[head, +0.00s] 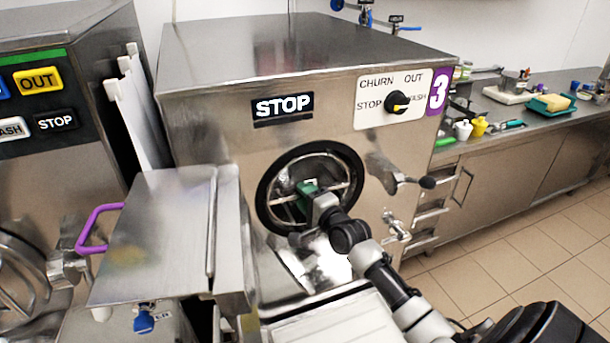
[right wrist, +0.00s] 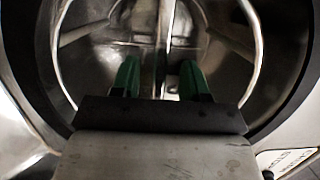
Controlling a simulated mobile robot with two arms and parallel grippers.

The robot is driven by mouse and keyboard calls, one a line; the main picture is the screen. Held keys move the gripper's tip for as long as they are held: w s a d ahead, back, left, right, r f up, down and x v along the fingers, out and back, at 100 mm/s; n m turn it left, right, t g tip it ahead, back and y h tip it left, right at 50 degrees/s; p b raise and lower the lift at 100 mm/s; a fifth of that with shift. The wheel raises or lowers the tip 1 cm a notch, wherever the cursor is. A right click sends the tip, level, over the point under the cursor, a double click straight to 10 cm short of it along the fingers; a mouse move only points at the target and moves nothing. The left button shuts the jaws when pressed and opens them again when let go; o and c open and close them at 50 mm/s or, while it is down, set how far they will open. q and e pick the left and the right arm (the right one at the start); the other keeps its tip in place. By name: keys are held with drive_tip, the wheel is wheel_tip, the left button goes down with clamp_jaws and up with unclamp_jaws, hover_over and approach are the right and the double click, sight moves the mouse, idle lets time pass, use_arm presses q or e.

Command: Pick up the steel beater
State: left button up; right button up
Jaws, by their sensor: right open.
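The steel beater (head: 284,187) sits inside the round, dark-rimmed opening (head: 268,186) of freezer number 3. In the right wrist view its bars show as a curved steel frame with an upright bar (right wrist: 166,38) in the middle. My right gripper (head: 305,194) is at the mouth of the opening, in front of the beater. In the right wrist view its two green fingers (right wrist: 160,80) are apart, one on each side of the upright bar. I cannot tell whether they touch it. The gripper and arm hide the lower right of the beater. My left gripper is not in view.
The freezer's knob panel (head: 393,99) is above the opening, and a black-tipped lever (head: 405,180) sticks out at right. A steel lid with a purple handle (head: 97,229) stands at left. A counter (head: 540,105) with small items runs at right, with clear floor before it.

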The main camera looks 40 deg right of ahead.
drive_tip(key=shift+w, duration=1.35)
drive_tip(key=shift+s, duration=0.1)
drive_tip(key=shift+c, duration=0.7)
clamp_jaws()
drive_tip(key=shift+r, duration=0.2)
